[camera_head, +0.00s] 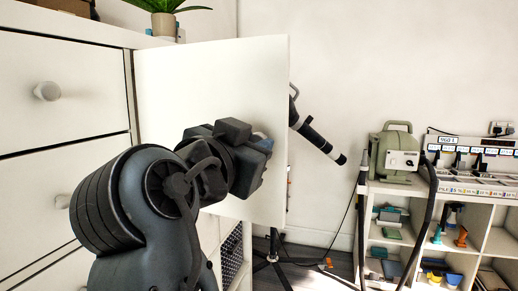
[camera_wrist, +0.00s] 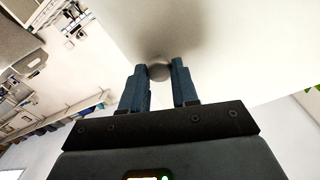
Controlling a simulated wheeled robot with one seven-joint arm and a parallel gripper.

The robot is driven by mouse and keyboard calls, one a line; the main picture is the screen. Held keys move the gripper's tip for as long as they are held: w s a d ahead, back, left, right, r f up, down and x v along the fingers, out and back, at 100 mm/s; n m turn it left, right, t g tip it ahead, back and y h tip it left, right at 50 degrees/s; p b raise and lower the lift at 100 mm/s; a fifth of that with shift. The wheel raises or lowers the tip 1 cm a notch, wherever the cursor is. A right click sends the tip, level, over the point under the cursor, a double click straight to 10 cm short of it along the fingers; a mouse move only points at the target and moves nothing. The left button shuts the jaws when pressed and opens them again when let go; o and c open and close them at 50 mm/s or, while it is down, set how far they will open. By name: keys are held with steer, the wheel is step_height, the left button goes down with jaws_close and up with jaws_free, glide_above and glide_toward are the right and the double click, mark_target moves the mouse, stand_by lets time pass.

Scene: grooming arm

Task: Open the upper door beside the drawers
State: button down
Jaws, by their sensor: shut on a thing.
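The white upper door (camera_head: 210,85) stands swung out from the cabinet, its hinge edge next to the drawers and its free edge to the right. In the wrist view, the door (camera_wrist: 220,45) fills the upper middle and right, and its round grey knob (camera_wrist: 159,71) sits between the two blue fingertips. My gripper (camera_head: 263,143) is at the door's face near the free edge, and it also shows in the wrist view (camera_wrist: 160,76), shut on the knob. In the head view the gripper hides the knob.
White drawers (camera_head: 75,95) with round knobs are at the left. A potted plant (camera_head: 165,20) stands on top. A dark tube on a stand (camera_head: 318,137) is just right of the door's free edge. Farther right, a low shelf (camera_head: 490,200) holds a green machine (camera_head: 393,150) with a hose.

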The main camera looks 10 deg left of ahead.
steer(key=shift+s, duration=0.1)
stand_by(0.3)
steer(key=c, duration=0.8)
jaws_free()
steer(key=shift+c, duration=0.2)
steer(key=s+a+b, duration=0.1)
steer(key=s, duration=0.6)
steer(key=shift+s, duration=0.35)
steer(key=shift+a+f, duration=0.1)
